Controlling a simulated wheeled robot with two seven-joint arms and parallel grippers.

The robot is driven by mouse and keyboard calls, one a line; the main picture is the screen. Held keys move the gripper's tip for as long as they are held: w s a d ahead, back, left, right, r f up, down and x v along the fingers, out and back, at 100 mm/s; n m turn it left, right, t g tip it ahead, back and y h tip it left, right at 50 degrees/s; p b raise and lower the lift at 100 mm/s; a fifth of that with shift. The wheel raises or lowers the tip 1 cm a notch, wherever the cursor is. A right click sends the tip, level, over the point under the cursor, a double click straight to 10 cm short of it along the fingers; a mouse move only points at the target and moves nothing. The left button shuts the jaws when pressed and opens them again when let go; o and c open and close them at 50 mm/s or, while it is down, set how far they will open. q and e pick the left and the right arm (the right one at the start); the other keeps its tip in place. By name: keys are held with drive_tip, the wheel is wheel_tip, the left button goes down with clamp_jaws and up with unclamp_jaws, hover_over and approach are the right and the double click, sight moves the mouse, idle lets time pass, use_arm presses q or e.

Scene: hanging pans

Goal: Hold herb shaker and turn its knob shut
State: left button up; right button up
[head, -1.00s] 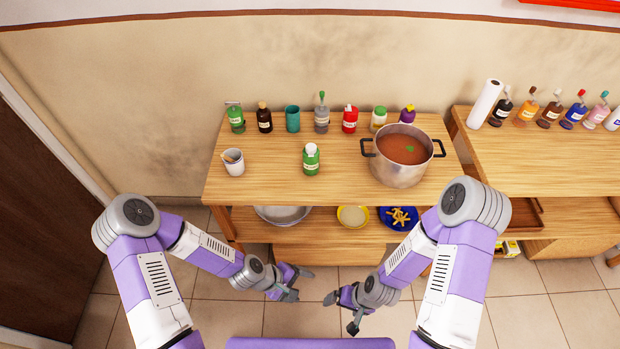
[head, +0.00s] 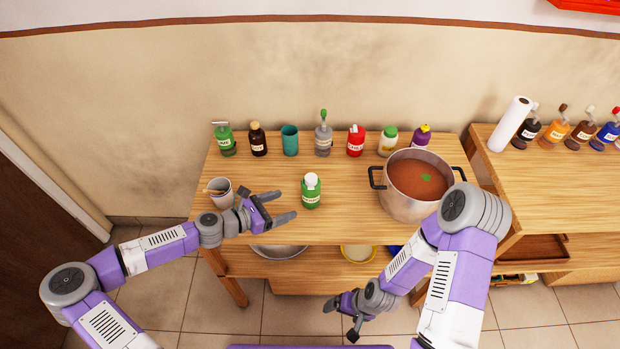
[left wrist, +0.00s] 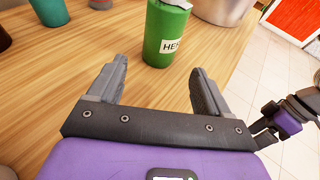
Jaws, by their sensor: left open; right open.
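The herb shaker is a green bottle (head: 311,194) with a white top, standing upright near the middle front of the table. In the left wrist view its green body (left wrist: 166,36) and part of a label starting "HE" show ahead of the fingers; its top is cut off by the frame. My left gripper (head: 285,207) is open and empty, just left of the shaker, with its fingers pointing toward it and not around it. My right gripper (head: 342,317) is open and empty, low in front of the table's front edge, well below and right of the shaker.
A cup (head: 221,192) stands close behind my left wrist. A large pot of red soup (head: 416,186) stands right of the shaker. Several bottles and a teal cup (head: 290,140) line the table's back. The wood between shaker and back row is clear.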

sight(303, 199)
use_arm(q)
drive_tip(key=shift+w+d, duration=0.1)
drive_tip(key=shift+w, duration=0.05)
drive_tip(key=shift+w+d+f+b, duration=0.1)
drive_tip(key=shift+d+f+b, duration=0.05)
drive_tip(key=shift+d+b, duration=0.2)
drive_tip(key=b+x, duration=0.3)
drive_tip(key=x, duration=0.4)
drive_tip(key=shift+w+d, duration=0.15)
drive_tip(key=shift+d, duration=0.1)
drive_tip(key=shift+w+d+f, duration=0.25)
drive_tip(key=shift+w+d, duration=0.1)
drive_tip(key=shift+d, duration=0.1)
use_arm(e)
drive_tip(key=shift+s+f, duration=0.1)
drive_tip(key=shift+f, duration=1.9)
use_arm(q)
drive_tip(key=c, duration=0.9)
